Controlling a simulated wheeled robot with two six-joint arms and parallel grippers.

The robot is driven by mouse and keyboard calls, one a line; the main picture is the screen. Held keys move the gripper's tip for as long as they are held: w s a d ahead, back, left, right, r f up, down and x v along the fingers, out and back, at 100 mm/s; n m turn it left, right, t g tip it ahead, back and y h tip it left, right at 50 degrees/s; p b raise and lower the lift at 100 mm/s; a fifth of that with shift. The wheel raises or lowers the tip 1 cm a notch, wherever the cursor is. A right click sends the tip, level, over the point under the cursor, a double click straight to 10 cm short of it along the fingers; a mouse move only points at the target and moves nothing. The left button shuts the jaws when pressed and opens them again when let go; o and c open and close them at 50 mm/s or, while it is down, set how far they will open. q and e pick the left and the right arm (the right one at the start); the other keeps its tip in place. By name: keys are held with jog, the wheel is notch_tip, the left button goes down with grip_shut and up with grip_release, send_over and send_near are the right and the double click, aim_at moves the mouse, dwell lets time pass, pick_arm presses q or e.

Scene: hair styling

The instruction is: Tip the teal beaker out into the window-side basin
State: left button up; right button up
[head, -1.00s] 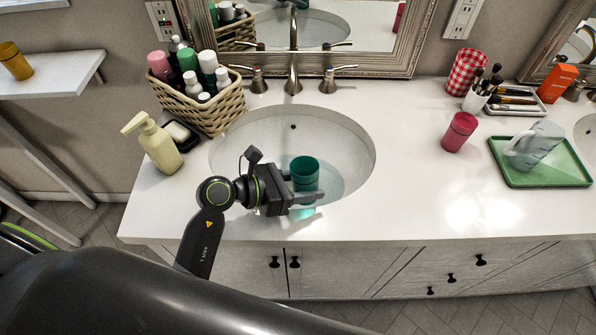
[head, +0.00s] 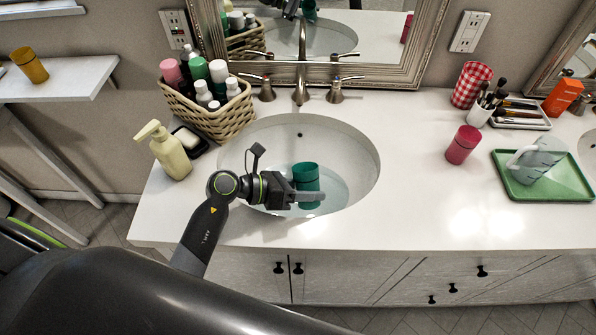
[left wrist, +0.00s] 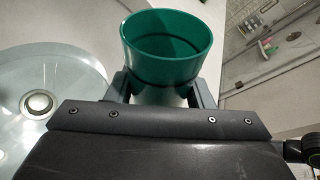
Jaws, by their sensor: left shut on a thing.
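The teal beaker (head: 307,182) is held over the basin (head: 357,146) below the tap. My left gripper (head: 308,196) is shut on its side, with the arm coming in over the counter's front edge. The beaker looks nearly upright, its mouth facing up. In the left wrist view the teal beaker (left wrist: 165,68) sits between the two fingers of my left gripper (left wrist: 163,90). A dark ring shows inside; I cannot tell whether it holds liquid. The basin's drain (left wrist: 38,103) shows left of the beaker there. My right gripper is not in view.
The tap (head: 301,75) stands behind the basin. A wicker basket (head: 213,122) of bottles and a soap pump (head: 167,153) stand to its left. To the right are a pink-red cup (head: 462,145) and a green tray (head: 568,188) with a jug. Another basin (head: 588,147) shows at the right edge.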

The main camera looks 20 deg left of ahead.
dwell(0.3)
pick_arm(q)
jog(key=shift+w+n, duration=0.1)
jog(key=shift+n, duration=0.2)
jog(key=shift+w+a+f+n+g+h+p, duration=0.2)
jog(key=shift+w+f+n+g+h+p, duration=0.15)
jog(key=shift+n, duration=0.25)
jog(key=shift+s, duration=0.15)
jog(key=shift+r+n+p, duration=0.3)
jog(key=shift+n+p, duration=0.1)
jog(key=shift+p, duration=0.2)
jog(key=shift+r+n+g+p, duration=0.1)
jog(key=shift+n+g+p, duration=0.25)
jog(key=shift+n, duration=0.05)
jog(key=shift+s+h, duration=0.1)
jog(key=shift+h, duration=0.15)
